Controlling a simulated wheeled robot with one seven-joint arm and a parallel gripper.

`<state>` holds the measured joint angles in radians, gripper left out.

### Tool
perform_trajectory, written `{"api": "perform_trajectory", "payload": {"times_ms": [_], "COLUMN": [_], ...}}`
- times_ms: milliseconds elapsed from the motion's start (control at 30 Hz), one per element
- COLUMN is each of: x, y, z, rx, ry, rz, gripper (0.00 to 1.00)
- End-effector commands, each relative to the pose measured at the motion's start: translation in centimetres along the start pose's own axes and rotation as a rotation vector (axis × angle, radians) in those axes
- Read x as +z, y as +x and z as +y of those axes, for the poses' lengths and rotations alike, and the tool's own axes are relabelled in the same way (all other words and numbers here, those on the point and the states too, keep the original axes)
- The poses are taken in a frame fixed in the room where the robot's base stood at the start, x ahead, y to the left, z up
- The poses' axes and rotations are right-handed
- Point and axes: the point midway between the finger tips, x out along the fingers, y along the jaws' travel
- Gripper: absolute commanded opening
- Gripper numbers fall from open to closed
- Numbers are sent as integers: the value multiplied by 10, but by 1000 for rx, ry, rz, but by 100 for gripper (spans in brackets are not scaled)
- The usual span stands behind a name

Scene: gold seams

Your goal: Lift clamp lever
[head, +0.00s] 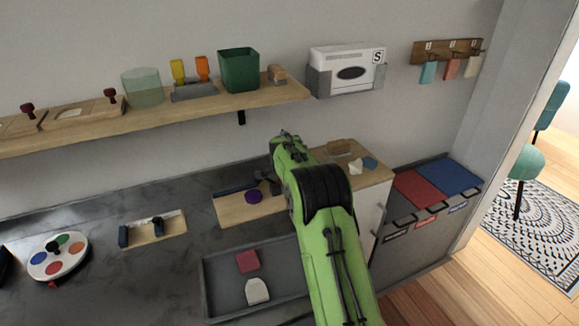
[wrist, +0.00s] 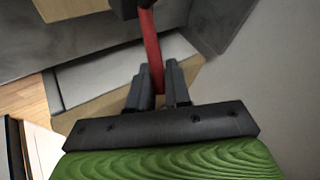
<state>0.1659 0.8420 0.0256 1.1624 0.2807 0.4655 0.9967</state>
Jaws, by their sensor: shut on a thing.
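A red lever (wrist: 151,50) shows in the wrist view, running down from a dark fitting at the top edge. My gripper (wrist: 160,78) is shut on this lever, with one black finger on each side. In the head view, my green arm reaches to a wooden board (head: 228,211) on the dark counter. A dark bar (head: 238,187) and a purple disc (head: 253,197) are on that board. My arm hides the red lever and most of the gripper in the head view.
A grey tray (head: 212,291) with a red block (head: 247,261) and a white piece (head: 257,291) lies in front. A shelf (head: 215,108) with a green bin (head: 238,70) hangs above. A wooden-topped cabinet (head: 372,178) stands close to the right of my arm.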

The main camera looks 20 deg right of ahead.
Motion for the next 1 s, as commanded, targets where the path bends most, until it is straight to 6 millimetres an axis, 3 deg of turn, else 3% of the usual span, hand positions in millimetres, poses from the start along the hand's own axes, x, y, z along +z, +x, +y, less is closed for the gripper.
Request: {"api": "perform_trajectory", "payload": {"times_ms": [400, 933, 967, 1000], "x": [0, 2, 2, 1], "y": [10, 12, 12, 12], "z": [7, 8, 8, 8], "rx": [-12, -13, -13, -13], "ry": [96, 105, 105, 105], "rz": [-145, -163, -163, -163], "gripper": [0, 0, 23, 29]}}
